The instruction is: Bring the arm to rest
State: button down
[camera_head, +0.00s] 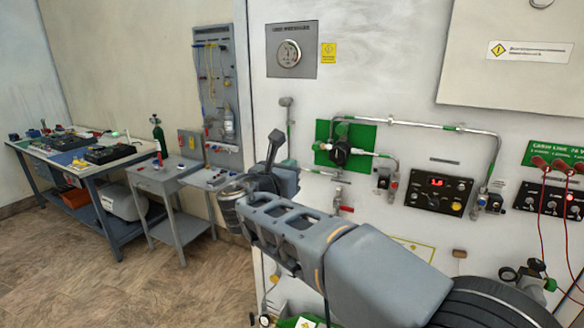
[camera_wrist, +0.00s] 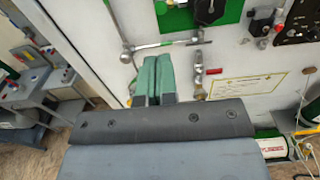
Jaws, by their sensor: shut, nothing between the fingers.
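My arm reaches from the lower right of the head view up to the middle, in front of the white trainer panel (camera_head: 390,75). My gripper (camera_head: 274,142) is at its far end, near the panel's left edge. In the wrist view the two green fingers of my gripper (camera_wrist: 154,62) lie side by side, shut, with nothing between them. Behind them is the panel with metal pipes (camera_wrist: 165,43). I cannot tell the exact gap from fingertips to panel; no contact shows.
Pipes, a green-backed regulator (camera_head: 340,150) and a control box with a red display (camera_head: 438,192) stick out from the panel. A small grey table (camera_head: 160,180) and a blue workbench (camera_head: 85,165) stand at the left. The floor (camera_head: 130,275) in front of them is clear.

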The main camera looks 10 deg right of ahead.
dwell(0.3)
jog(key=s+d+f+m+g+y, duration=0.1)
jog(key=s+f+m+g+y, duration=0.15)
jog(key=f+m, duration=0.4)
jog(key=s+d+f+m+g+y, duration=0.1)
jog(key=s+f+m+g, duration=0.35)
jog(key=f, duration=0.35)
jog(key=s+d+f+m+g+y, duration=0.1)
jog(key=s+d+f+m+y, duration=0.1)
jog(key=s+m, duration=0.5)
jog(key=s+d+f+m+g+y, duration=0.2)
jog(key=s+f+m+y, duration=0.3)
jog(key=m, duration=0.5)
jog(key=shift+s+d+f+m+g, duration=0.35)
jog(key=shift+s+f, duration=0.7)
jog(key=shift+s, duration=0.6)
